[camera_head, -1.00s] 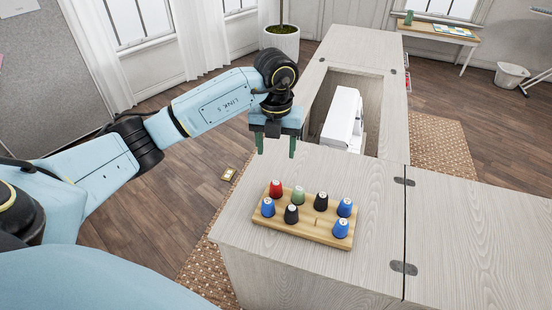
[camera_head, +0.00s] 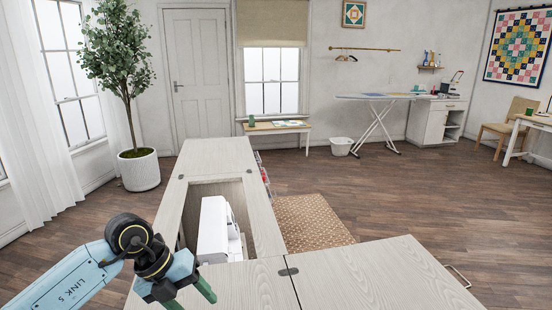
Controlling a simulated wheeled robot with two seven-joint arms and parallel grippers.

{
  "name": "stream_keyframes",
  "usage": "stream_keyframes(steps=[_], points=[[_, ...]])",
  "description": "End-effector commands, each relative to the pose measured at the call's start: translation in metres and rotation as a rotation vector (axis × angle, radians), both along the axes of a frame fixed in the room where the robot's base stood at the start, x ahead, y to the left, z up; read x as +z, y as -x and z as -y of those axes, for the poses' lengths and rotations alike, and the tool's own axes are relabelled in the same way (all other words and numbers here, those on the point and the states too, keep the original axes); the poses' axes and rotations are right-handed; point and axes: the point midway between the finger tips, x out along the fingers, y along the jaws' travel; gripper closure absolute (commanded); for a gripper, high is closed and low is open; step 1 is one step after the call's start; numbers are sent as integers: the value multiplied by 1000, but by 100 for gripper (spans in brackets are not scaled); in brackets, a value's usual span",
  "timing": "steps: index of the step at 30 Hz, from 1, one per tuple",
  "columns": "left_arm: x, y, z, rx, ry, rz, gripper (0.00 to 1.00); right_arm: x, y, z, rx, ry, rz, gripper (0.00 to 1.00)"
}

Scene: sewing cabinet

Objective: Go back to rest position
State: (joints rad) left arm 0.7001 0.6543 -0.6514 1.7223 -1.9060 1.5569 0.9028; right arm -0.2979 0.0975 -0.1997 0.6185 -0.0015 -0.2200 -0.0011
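My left gripper (camera_head: 190,301) is at the bottom left of the head view, over the near left part of the cabinet top (camera_head: 245,288). Its two green fingers are apart with nothing visible between them; the lower ends are partly cut off by the frame edge. The wooden rack and its colored spools are outside the current view, so no spool marked 948 can be read. My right gripper is not in view.
A white sewing machine (camera_head: 214,232) sits in the cabinet's recessed opening. A hinged leaf (camera_head: 385,275) extends right. A potted tree (camera_head: 139,170) stands left. A low table (camera_head: 276,128) with a small green object (camera_head: 251,121) stands at the back. Wood floor is open to the right.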

Motion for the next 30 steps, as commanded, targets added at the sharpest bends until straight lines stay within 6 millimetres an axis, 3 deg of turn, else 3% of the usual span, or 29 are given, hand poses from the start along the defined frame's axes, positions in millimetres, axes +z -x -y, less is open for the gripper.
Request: stream_keyframes(steps=[1, 3, 6, 9, 12, 17, 21, 26, 30], points=[[1, 8, 32, -33, 139, 24, 42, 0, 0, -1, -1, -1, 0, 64], [13, 17, 71, -58, 340, 71, 42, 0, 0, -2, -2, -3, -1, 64], [40, 27, 113, -44, 621, 133, 42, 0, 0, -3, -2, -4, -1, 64], [75, 33, 138, 25, 888, 189, 42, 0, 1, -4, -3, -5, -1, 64], [108, 33, 145, 150, 1133, 238, 42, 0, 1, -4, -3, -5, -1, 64], [146, 24, 122, 458, 1449, 292, 42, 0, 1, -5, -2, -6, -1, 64], [149, 12, 79, 819, 1623, 305, 42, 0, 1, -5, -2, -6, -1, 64], [113, 9, 22, 1299, 1673, 266, 42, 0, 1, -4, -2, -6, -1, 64], [56, 27, -20, 1729, 1570, 169, 42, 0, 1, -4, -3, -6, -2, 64]])
